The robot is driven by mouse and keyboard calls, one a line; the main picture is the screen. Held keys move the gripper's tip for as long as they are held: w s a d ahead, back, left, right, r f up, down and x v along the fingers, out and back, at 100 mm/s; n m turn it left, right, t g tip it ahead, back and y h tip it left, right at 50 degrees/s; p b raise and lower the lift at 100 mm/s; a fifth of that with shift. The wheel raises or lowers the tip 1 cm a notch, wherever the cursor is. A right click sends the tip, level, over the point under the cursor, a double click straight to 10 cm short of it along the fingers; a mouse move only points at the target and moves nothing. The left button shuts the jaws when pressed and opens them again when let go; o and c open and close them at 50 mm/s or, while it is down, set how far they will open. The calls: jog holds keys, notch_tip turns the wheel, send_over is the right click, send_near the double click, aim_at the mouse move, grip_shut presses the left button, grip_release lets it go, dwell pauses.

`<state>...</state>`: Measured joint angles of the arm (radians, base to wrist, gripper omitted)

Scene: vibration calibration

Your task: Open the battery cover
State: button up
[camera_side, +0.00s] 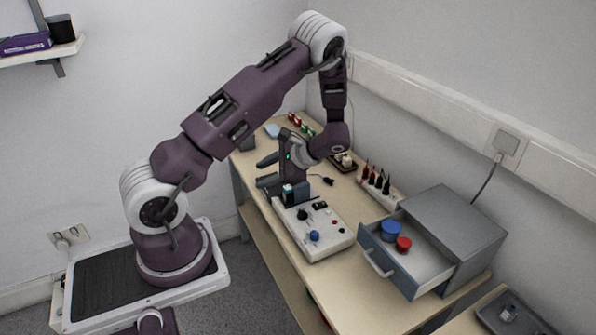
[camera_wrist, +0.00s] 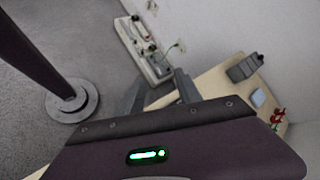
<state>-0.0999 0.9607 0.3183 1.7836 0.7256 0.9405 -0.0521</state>
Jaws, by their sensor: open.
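The pale instrument box (camera_side: 318,238) lies on the bench in the side view, with a blue knob, a black knob and small buttons on its top. A dark block (camera_side: 297,193) with a small light patch stands at its far end. I cannot make out a battery cover. My gripper (camera_side: 262,171) points left, level, above the bench's left edge near that end, its dark fingers apart and empty. In the wrist view the two fingers (camera_wrist: 157,91) are also spread with nothing between them. The instrument box is not recognizable there.
A grey cabinet (camera_side: 458,228) on the right has its drawer (camera_side: 392,262) open, with a blue and a red container inside. A tool rack (camera_side: 379,188) and small bottles (camera_side: 303,124) line the wall. The wrist view shows a pale strip (camera_wrist: 139,42) beyond the fingers.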

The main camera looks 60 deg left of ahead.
jog(key=w+n+t+h, duration=0.1)
jog(key=w+n+h, duration=0.1)
jog(key=n+h, duration=0.2)
notch_tip(320, 180, up, 8)
jog(key=r+n+t+h, duration=0.1)
jog(key=n+t+h, duration=0.3)
jog(key=n+t, duration=0.3)
send_over(298, 187)
jog(key=w+a, duration=0.1)
jog(key=a, duration=0.2)
jog(key=g, duration=0.1)
jog(key=shift+n, duration=0.3)
jog(key=f, duration=1.3)
jog(key=shift+w+d+f, duration=0.1)
jog(key=shift+d+f, duration=0.05)
jog(key=shift+d, duration=0.15)
grip_shut()
